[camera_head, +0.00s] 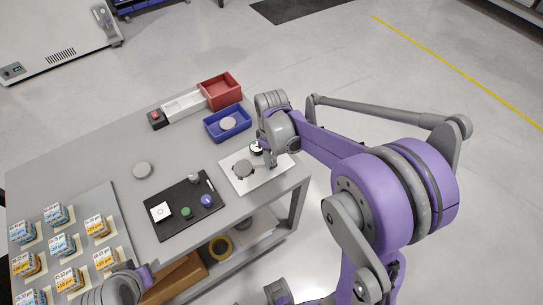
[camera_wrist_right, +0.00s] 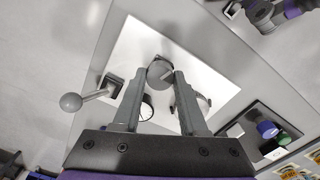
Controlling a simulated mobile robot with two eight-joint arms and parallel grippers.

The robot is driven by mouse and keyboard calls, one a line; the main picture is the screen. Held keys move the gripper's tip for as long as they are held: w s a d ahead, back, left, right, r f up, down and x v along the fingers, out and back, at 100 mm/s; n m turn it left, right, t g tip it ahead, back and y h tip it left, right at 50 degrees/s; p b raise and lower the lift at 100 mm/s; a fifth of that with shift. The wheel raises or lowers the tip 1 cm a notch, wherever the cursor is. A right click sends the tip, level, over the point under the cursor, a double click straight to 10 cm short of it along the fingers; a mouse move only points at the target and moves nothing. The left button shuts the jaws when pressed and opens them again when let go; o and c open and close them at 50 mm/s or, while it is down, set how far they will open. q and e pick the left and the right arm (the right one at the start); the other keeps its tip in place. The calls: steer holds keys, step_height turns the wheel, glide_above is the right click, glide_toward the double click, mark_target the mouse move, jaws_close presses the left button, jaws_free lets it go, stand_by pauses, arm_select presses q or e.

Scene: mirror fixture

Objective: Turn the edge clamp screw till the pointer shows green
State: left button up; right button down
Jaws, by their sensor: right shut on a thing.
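The fixture's white plate (camera_head: 277,176) lies at the table's right corner. My right gripper (camera_wrist_right: 161,75) is shut on the grey round screw knob (camera_wrist_right: 160,68), seen in the right wrist view. In the head view my right gripper (camera_head: 272,160) reaches down over the plate and hides the knob. A small dark-rimmed dial (camera_wrist_right: 146,110) shows partly behind a finger; its pointer is too small to read. A grey disc (camera_head: 243,169) sits on the plate beside the gripper. My left arm is at the bottom left of the head view; its gripper's jaws are not clear.
Blue (camera_head: 213,136) and red (camera_head: 220,83) bins stand behind. Several small boxes fill the left side. The table's middle is mostly free.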

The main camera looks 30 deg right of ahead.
steer(key=shift+m+b, duration=0.5)
steer(key=shift+m, duration=1.7)
steer(key=shift+c, duration=2.2)
jaws_free()
steer(key=shift+r, duration=0.1)
step_height(320, 180, up, 11)
steer(key=shift+p, duration=0.45)
steer(key=shift+f, duration=0.2)
